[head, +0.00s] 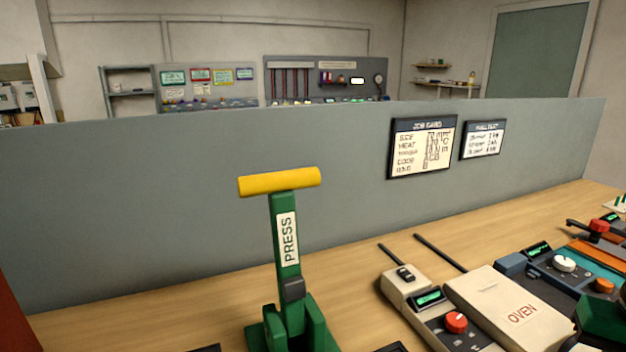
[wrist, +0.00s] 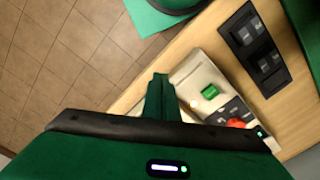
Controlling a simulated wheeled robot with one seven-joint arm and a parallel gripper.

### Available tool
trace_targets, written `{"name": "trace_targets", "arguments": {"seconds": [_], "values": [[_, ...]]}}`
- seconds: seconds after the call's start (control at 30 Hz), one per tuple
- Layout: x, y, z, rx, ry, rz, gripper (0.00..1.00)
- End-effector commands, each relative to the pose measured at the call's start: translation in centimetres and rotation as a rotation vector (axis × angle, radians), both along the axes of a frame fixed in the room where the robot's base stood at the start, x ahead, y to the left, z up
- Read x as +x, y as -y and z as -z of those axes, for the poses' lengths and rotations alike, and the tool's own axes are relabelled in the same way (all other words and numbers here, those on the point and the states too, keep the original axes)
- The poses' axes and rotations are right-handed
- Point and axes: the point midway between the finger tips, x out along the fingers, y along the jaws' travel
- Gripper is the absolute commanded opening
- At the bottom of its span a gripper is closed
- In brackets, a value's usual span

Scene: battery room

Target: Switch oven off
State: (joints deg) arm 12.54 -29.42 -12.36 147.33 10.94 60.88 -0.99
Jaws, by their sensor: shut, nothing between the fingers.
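The oven (head: 510,310) lies on the bench at the right of the head view, with a beige lid marked OVEN. Its control strip carries a black switch (head: 405,273), a lit green display (head: 428,297) and a red knob (head: 456,322). The wrist view shows what looks like this strip, with a red knob (wrist: 236,122) and a green rocker or button (wrist: 210,91). My gripper (wrist: 160,80) is shut and empty, pointing beside the strip's left edge; I cannot tell whether it touches. Its fingers are not clearly seen in the head view.
A green press (head: 285,260) with a yellow handle stands left of the oven. A grey partition (head: 230,210) with a job card (head: 421,147) runs behind the bench. Other units with knobs (head: 564,264) crowd the right. Black panels (wrist: 258,50) lie near the strip.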

Motion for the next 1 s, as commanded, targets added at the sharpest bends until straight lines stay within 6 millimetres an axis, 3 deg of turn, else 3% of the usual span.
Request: {"name": "trace_targets", "arguments": {"seconds": [0.23,0.37,0.47,0.67,1.0], "values": [[0.2,0.0,-0.1,-0.001,-0.001,0.001,0.00],[1.8,0.0,-1.1,-0.009,-0.003,0.030,0.00],[4.5,-0.2,-2.6,-0.021,-0.004,0.081,0.00],[11.7,-2.2,-6.2,-0.043,-0.004,0.213,0.00],[22.7,-9.2,-10.6,-0.046,0.003,0.423,0.00]]}}
